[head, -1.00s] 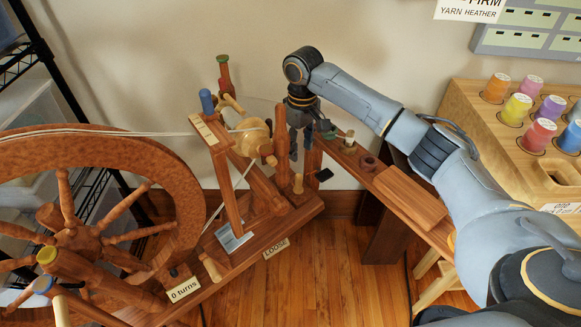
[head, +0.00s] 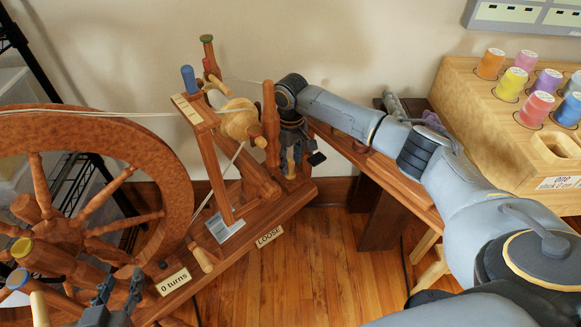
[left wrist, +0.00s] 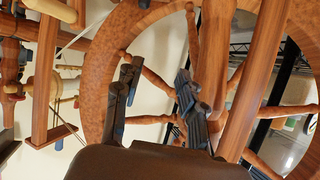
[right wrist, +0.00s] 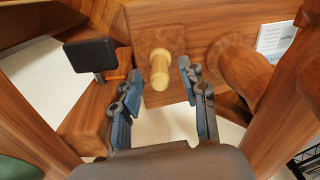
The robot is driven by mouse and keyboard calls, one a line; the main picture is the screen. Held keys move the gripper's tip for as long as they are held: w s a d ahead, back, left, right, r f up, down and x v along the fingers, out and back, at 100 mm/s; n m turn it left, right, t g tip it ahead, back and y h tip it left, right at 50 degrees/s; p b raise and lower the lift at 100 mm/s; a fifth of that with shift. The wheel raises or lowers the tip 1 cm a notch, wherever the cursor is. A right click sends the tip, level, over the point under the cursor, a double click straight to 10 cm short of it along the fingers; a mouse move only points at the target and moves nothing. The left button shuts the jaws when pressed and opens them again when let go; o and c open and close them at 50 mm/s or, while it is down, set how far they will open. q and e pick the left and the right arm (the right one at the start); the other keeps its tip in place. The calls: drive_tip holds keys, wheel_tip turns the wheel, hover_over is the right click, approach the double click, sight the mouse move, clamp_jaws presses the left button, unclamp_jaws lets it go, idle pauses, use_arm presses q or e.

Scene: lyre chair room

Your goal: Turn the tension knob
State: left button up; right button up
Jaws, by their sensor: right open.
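A pale wooden knob (right wrist: 159,70), apparently the tension knob, stands on a square wooden block in the right wrist view. My right gripper (right wrist: 158,92) is open, with the knob between and just beyond its fingertips; whether they touch it cannot be told. In the head view my right gripper (head: 293,162) is low at the right end of the spinning wheel's base and mostly hides the knob. A "LOOSE" label (head: 269,236) is on the base front. My left gripper (head: 118,290) is open and empty at lower left, before the spoked drive wheel (head: 150,160); it also shows in the left wrist view (left wrist: 157,85).
A wooden post (head: 270,125) stands close left of my right gripper, and a black block (right wrist: 90,55) on a short stem is beside it. A bobbin (head: 240,120) is further left. A "0 turns" label (head: 173,281) is on the base. A spool rack (head: 470,110) stands right.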

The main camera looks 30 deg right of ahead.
use_arm(q)
drive_tip(key=shift+w+d+r+t, duration=0.2)
drive_tip(key=shift+w+r+t, duration=0.25)
drive_tip(key=shift+r, duration=0.3)
drive_tip(key=shift+w+d+r+t, duration=0.2)
drive_tip(key=shift+w+r+t, duration=0.2)
drive_tip(key=shift+r, duration=0.35)
use_arm(e)
drive_tip(key=shift+f, duration=1)
clamp_jaws()
use_arm(q)
drive_tip(key=shift+s+f, duration=0.1)
